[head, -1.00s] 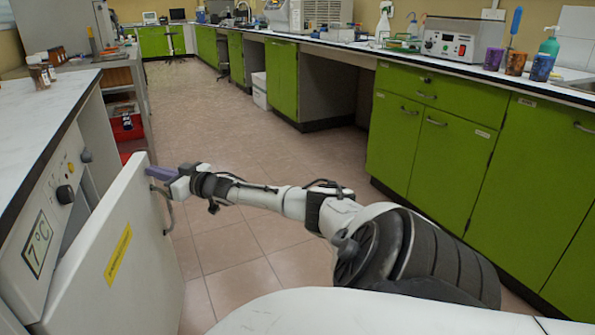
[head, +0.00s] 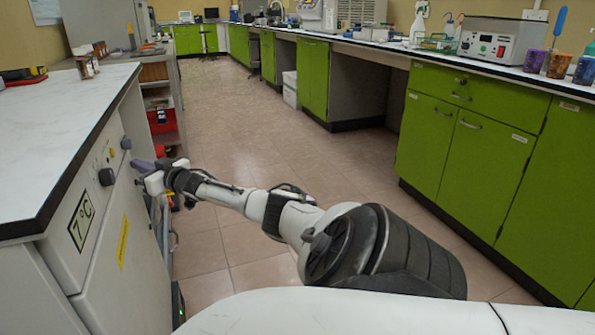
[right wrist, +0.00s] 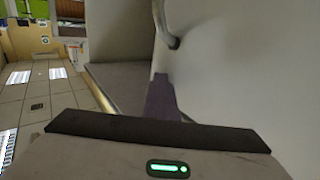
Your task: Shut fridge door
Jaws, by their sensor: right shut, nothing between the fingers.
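The white fridge door (head: 140,275), with a yellow label, stands at the left under the counter. It now lies close to the fridge front, which carries a 7°C display (head: 82,221); I cannot tell if a thin gap is left. My right gripper (head: 142,167), with purple fingers, is shut and empty at the door's far upper edge. In the right wrist view the purple finger (right wrist: 160,100) lies against or very near a white surface, below a curved metal handle (right wrist: 165,25). My left gripper is not in view.
The white counter (head: 60,130) is above the fridge, with small jars (head: 87,67) at its far end. A shelf with a red box (head: 160,115) stands beyond. Green cabinets (head: 465,150) line the right. The tiled aisle (head: 250,120) is clear.

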